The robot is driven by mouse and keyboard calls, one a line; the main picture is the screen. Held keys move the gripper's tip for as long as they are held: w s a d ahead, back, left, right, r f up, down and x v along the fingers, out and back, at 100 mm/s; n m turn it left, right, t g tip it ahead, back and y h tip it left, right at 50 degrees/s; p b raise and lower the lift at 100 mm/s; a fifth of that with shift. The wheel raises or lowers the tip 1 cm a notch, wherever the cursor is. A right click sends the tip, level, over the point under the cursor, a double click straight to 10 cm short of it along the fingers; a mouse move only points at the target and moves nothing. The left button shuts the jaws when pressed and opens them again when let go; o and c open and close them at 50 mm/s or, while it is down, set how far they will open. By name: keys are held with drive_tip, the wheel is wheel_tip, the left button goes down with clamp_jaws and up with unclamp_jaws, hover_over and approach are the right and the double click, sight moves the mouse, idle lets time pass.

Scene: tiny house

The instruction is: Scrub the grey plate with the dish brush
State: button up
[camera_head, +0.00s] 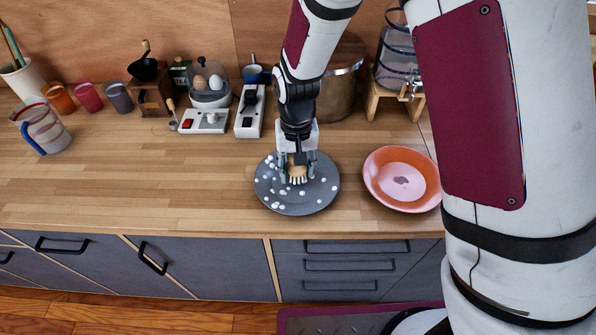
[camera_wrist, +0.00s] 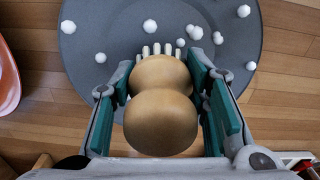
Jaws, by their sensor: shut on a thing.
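The grey plate (camera_head: 314,203) lies flat on the wooden counter, with several small white blobs spread over it. My gripper (camera_head: 298,172) is above the plate's middle, pointing down, shut on the dish brush (camera_head: 297,178). The brush has a rounded wooden handle and pale bristles. In the wrist view the handle of the brush (camera_wrist: 161,110) sits between the green-lined fingers of my gripper (camera_wrist: 165,110). Its bristles point down at the grey plate (camera_wrist: 115,25); whether they touch it I cannot tell. The plate's near part is hidden by the gripper in the wrist view.
An orange bowl (camera_head: 402,179) stands just right of the plate. Behind are power strips (camera_head: 204,121), a large pot (camera_head: 340,85) and a glass dispenser (camera_head: 397,65). A measuring jug (camera_head: 43,128) and cups are at the left. The counter left of the plate is clear.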

drive_tip(key=shift+s+r+p, duration=0.1)
drive_tip(key=shift+r+p, duration=1)
drive_tip(key=shift+r, duration=1.85)
drive_tip(key=shift+d, duration=0.15)
